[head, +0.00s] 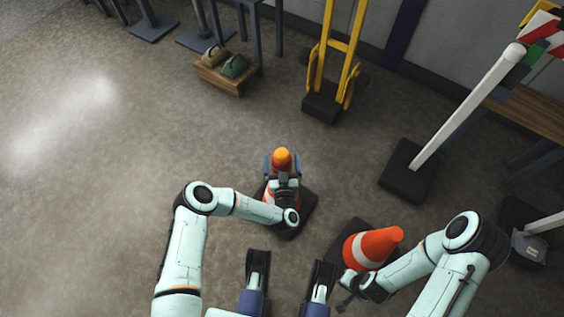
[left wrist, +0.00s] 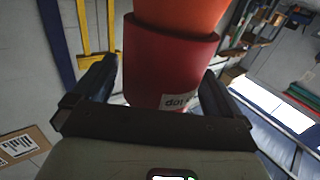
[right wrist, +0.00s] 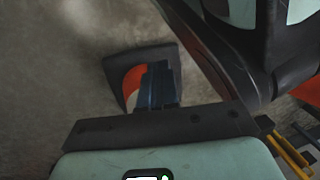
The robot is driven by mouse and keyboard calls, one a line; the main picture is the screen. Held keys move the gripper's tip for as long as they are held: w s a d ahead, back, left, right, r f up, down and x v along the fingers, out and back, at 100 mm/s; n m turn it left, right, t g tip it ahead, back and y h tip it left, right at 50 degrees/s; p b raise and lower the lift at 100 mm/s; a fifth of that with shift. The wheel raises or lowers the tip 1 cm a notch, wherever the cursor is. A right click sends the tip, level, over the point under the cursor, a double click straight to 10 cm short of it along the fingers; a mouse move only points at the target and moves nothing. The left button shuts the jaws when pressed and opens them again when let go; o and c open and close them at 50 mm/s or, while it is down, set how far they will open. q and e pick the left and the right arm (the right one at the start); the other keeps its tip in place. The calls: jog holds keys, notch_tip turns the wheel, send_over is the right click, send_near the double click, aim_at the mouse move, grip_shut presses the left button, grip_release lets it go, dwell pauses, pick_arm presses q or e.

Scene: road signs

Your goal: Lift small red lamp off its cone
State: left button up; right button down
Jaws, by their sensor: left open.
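The small lamp has an orange top (head: 281,158) in the head view. It stands upright on an orange-and-white cone (head: 268,194) with a black base (head: 300,213), largely hidden by my left arm. In the left wrist view the lamp's dark red body (left wrist: 168,62) carries a white label. My left gripper (head: 281,168) is open, with one finger on each side of the lamp body; whether they touch it I cannot tell.
A second orange-and-white cone (head: 372,246) stands beside my right forearm. A barrier post on a black base (head: 408,171) is to the right. A yellow frame (head: 338,60) and a wooden crate (head: 226,77) are at the back. Floor at left is clear.

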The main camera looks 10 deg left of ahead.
aim_at(282, 153)
pick_arm(q)
jog(key=c, duration=1.1)
jog(key=shift+r, duration=0.1)
notch_tip(282, 153, up, 10)
jog(key=p, duration=0.4)
pick_arm(e)
jog(key=w+a+r+t, duration=0.1)
jog(key=w+r+t, duration=0.2)
jog(key=w+r, duration=0.4)
pick_arm(q)
notch_tip(282, 153, up, 10)
jog(key=p, duration=0.3)
pick_arm(e)
jog(key=s+a+r+g+y, duration=0.1)
jog(key=s+a+r+g, duration=0.1)
jog(key=s, duration=0.4)
jog(key=shift+a+r+n, duration=0.35)
jog(key=shift+a+n, duration=0.05)
